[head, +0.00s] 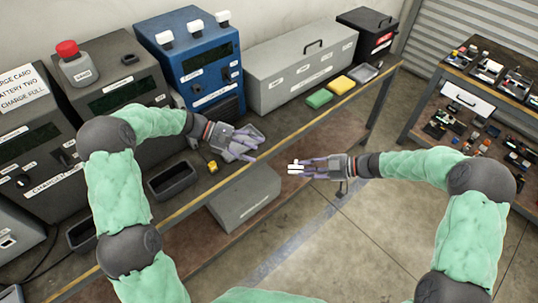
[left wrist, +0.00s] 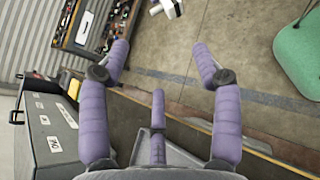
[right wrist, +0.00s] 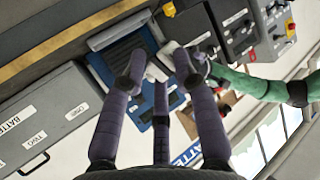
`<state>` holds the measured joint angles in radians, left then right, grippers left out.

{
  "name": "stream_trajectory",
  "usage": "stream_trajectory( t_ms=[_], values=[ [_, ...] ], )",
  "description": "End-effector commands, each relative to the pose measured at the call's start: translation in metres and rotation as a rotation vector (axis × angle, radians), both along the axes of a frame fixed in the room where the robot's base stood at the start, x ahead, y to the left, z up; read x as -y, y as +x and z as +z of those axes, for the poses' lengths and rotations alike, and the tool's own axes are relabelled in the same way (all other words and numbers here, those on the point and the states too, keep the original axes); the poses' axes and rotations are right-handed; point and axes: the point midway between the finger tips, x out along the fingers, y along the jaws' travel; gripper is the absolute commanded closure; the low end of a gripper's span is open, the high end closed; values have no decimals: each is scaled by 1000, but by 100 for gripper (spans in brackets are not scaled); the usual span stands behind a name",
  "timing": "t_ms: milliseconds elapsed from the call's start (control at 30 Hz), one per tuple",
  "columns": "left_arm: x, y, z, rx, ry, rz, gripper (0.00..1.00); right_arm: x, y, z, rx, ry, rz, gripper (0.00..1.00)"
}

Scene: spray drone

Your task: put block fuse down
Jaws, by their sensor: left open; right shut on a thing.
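A white block fuse (head: 294,167) is held in the fingertips of my right gripper (head: 303,167). It is in the air in front of the bench edge. In the right wrist view the white fuse (right wrist: 155,72) shows partly between the fingers, and it also shows at the top of the left wrist view (left wrist: 172,8). My left gripper (head: 248,147) is open and empty above the bench front. A grey tray (head: 252,130) lies on the bench just behind its fingers and shows below them in the left wrist view (left wrist: 180,153).
A black tray (head: 172,194) and a small yellow item (head: 212,166) sit on the bench (head: 284,135). Green (head: 319,98) and yellow (head: 341,84) pieces lie farther right. A blue machine (head: 190,55) and long grey case (head: 300,72) stand behind. The floor between bench and right table is clear.

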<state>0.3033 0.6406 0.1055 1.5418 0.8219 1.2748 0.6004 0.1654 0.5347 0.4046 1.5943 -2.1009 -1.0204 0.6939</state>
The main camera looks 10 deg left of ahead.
Motion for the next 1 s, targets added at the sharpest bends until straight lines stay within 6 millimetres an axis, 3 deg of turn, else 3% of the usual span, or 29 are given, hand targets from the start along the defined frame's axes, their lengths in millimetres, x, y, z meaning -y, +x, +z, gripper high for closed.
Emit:
stream_trajectory(
  t_ms=[1000],
  values=[
    [15,-17,8,1514,89,-667,36,0,0,0,1,0,-2,100]
  ],
)
